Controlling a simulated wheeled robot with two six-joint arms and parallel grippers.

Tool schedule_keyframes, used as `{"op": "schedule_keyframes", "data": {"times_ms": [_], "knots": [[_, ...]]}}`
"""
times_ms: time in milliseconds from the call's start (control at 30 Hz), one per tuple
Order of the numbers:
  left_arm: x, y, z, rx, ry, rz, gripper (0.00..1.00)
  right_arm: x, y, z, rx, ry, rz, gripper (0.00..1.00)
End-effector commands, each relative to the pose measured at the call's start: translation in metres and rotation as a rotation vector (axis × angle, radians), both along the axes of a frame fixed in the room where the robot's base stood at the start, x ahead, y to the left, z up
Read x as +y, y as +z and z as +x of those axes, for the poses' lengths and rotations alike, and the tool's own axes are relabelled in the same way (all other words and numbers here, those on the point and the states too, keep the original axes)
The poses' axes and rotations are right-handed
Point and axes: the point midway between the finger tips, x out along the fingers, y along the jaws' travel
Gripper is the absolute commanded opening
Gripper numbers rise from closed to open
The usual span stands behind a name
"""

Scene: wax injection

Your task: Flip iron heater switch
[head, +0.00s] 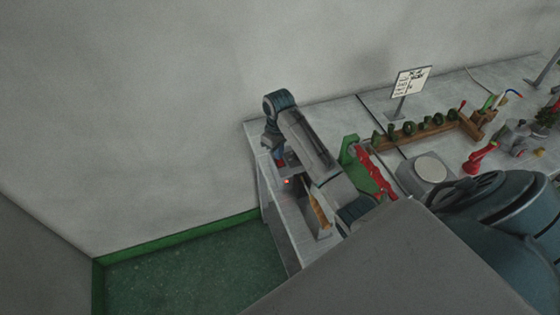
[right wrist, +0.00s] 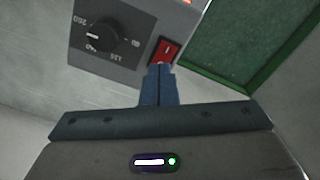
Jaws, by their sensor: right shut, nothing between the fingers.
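The iron heater (right wrist: 125,45) is a grey box that shows close up in the right wrist view. It has a black dial (right wrist: 101,36) with printed numbers and a red rocker switch (right wrist: 165,51). An orange-red glow shows at the box's top edge. In the head view a small red light (head: 287,182) glows on the heater, which my arm partly hides. My right gripper (right wrist: 160,68) is shut and empty. Its blue fingertips are at the switch's lower edge; I cannot tell whether they touch it. My left gripper is not in view.
An orange-handled tool (head: 318,211) lies beside the heater. A green and red clamp-like item (head: 369,167), a wooden rack (head: 430,133), a round-topped grey device (head: 432,169) and a sign (head: 411,82) stand on the bench. Green floor (head: 190,270) lies free left of the bench.

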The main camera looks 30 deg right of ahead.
Motion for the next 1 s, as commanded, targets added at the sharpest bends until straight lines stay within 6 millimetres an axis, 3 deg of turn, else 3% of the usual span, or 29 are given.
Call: {"op": "schedule_keyframes", "data": {"times_ms": [833,1000], "knots": [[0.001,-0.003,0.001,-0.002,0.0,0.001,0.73,0.0,-0.014,-0.001,0.002,0.0,0.0,0.0],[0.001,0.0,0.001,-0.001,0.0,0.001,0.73,0.0,-0.009,-0.001,0.003,0.0,0.001,0.0]]}}
